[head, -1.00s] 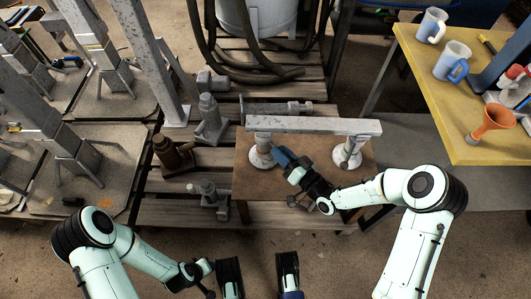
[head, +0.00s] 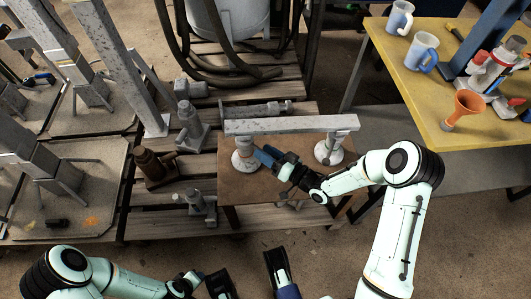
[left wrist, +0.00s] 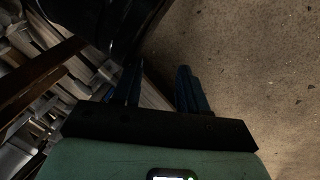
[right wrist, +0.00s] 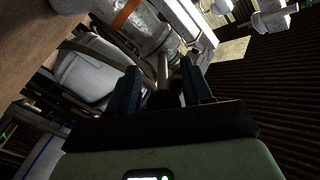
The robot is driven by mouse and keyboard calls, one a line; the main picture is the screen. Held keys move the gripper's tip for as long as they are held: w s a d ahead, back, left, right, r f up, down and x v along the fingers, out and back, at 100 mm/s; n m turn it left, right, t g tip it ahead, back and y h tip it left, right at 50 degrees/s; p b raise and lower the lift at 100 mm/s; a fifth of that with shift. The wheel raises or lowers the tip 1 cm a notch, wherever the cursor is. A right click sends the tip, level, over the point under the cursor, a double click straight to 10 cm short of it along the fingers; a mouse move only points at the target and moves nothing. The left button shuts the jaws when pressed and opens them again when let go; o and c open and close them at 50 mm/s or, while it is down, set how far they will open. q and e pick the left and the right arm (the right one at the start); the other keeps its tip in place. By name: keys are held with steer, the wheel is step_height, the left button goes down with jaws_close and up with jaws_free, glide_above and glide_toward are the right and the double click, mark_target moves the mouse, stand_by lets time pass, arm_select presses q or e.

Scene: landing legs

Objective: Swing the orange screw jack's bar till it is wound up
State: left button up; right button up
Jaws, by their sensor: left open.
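The screw jack with an orange band (right wrist: 125,14) stands under the left end of a grey beam (head: 290,125); in the head view the jack (head: 242,160) is pale and its band is small. My right gripper (head: 265,156) is just right of this jack. In the right wrist view my right gripper (right wrist: 162,75) has its fingers apart, with a thin grey bar (right wrist: 163,68) showing between them; I cannot tell whether either finger touches it.
A second pale jack (head: 330,149) stands under the beam's right end. A brown jack (head: 152,167) and grey jacks (head: 190,127) stand on the slatted pallet at left. A yellow table (head: 400,85) with mugs and an orange funnel (head: 464,108) is at right.

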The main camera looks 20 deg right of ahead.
steer(key=shift+a, duration=0.1)
arm_select(q)
steer(key=r+p, duration=0.1)
steer(key=d+r, duration=0.1)
steer(key=r+p, duration=0.1)
steer(key=shift+d+r+p, duration=0.25)
steer(key=shift+r+p, duration=0.05)
steer(key=shift+r, duration=0.05)
arm_select(e)
steer(key=v, duration=1.3)
steer(key=shift+s, duration=0.25)
